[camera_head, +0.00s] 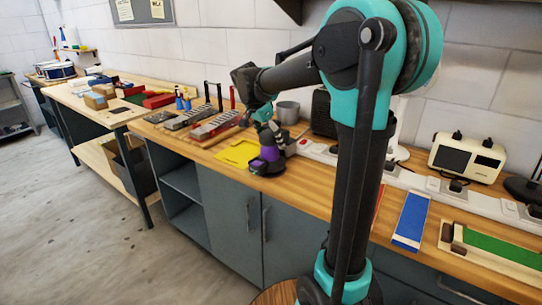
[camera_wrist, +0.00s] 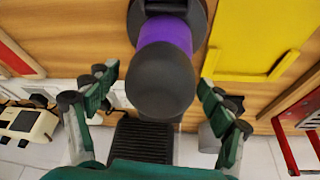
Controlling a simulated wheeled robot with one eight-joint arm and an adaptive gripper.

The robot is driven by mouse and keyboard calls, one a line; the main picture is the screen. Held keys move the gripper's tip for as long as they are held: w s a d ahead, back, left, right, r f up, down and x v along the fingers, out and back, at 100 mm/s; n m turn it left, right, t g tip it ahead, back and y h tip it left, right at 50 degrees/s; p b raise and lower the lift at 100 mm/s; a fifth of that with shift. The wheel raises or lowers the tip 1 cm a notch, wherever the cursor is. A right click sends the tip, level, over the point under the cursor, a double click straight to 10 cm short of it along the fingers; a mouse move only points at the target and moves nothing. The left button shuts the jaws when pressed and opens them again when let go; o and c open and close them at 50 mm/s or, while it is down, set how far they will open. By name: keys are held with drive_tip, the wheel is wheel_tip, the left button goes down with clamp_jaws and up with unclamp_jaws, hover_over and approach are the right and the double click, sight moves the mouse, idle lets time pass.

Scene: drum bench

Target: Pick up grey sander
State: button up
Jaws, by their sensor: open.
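The grey sander (camera_wrist: 162,85), dark grey with a purple band, stands on the wooden bench. In the wrist view its rounded knob is between the fingers of my gripper (camera_wrist: 159,88), with gaps on both sides. In the head view the sander (camera_head: 267,167) shows its dark round base and purple band on the bench. My gripper (camera_head: 268,126) is open, just above and around its upper part, which it partly hides. The fingers do not appear to touch the sander.
A yellow tray (camera_head: 238,154) lies close to the left of the sander. A grey pot (camera_head: 288,111) and a white power strip (camera_head: 315,150) are behind it. Several tools with upright handles stand farther left. A cream device (camera_head: 467,158) and a blue block (camera_head: 411,219) are at right.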

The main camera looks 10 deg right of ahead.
drive_tip(key=c, duration=1.5)
drive_tip(key=shift+r, duration=0.1)
